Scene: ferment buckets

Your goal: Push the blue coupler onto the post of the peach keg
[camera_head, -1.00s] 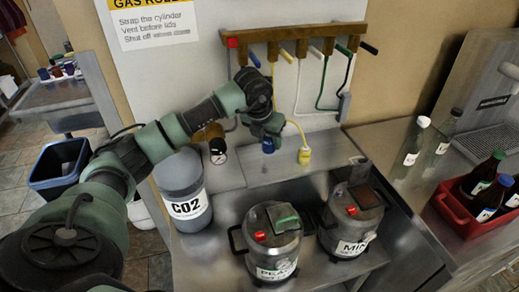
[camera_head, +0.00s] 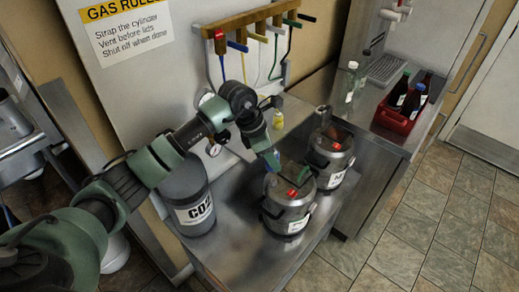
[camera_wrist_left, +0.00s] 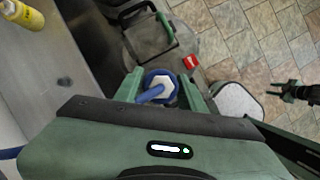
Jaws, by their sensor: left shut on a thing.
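My left gripper (camera_head: 272,158) is shut on the blue coupler (camera_head: 275,163) just above the back left of the peach keg (camera_head: 287,211). In the left wrist view, the blue coupler (camera_wrist_left: 159,89) sits between the fingers, with a pale hexagonal centre. The peach keg is a steel pot with a red cap (camera_head: 292,193) on its lid; the red piece also shows in the left wrist view (camera_wrist_left: 191,62). The gripper hides the post, so I cannot tell whether the coupler touches it. A dark gripper-like shape (camera_wrist_left: 292,92) at the wrist view's right edge may be my right gripper.
The mint keg (camera_head: 331,160) stands close on the right. The grey CO2 cylinder (camera_head: 186,193) stands on the left. A red bottle crate (camera_head: 394,119) is further right. The front metal counter (camera_head: 238,258) is clear.

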